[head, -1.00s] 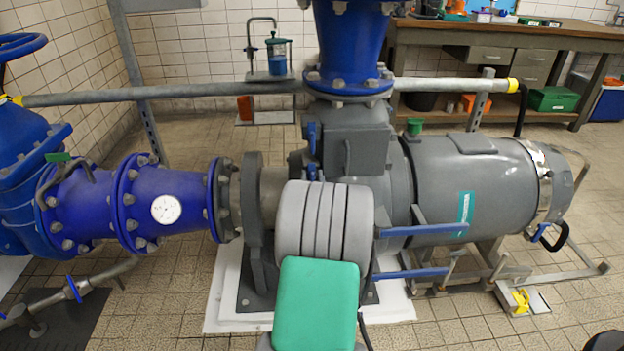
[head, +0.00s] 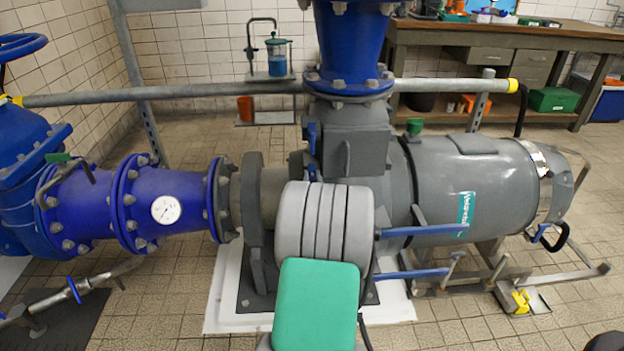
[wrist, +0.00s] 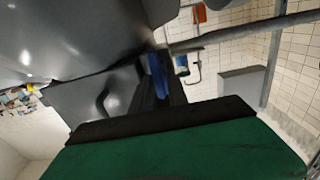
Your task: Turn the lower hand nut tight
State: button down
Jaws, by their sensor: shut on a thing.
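A blue hand nut (wrist: 158,75) shows in the wrist view, at the tip of my gripper (wrist: 160,92). The dark fingers are closed around it, close to the grey pump casing. In the head view my gripper is hidden behind my own grey and green arm. A blue upright handle (head: 312,137) stands on the left side of the grey pump housing (head: 355,150), with a smaller blue piece just below it. How far the held nut is turned cannot be seen.
A grey motor (head: 475,190) lies to the right, with blue bars (head: 420,229) in front of it. A blue flanged pipe (head: 165,205) with a gauge is at the left. A grey rail (head: 200,92) runs behind.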

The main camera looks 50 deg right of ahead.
jog(key=shift+m, duration=0.3)
jog(key=shift+s+d+f+m+p, duration=0.25)
jog(key=shift+m+p, duration=0.2)
jog(key=shift+m, duration=2.3)
jog(key=shift+s+d+f+m+p, duration=0.1)
jog(key=shift+s+f+m+p, duration=0.3)
jog(key=shift+m, duration=2.4)
jog(key=shift+d+f+m+p, duration=0.2)
jog(key=shift+m+p, duration=0.35)
jog(key=shift+m, duration=2.2)
jog(key=c, duration=1.5)
grip_release()
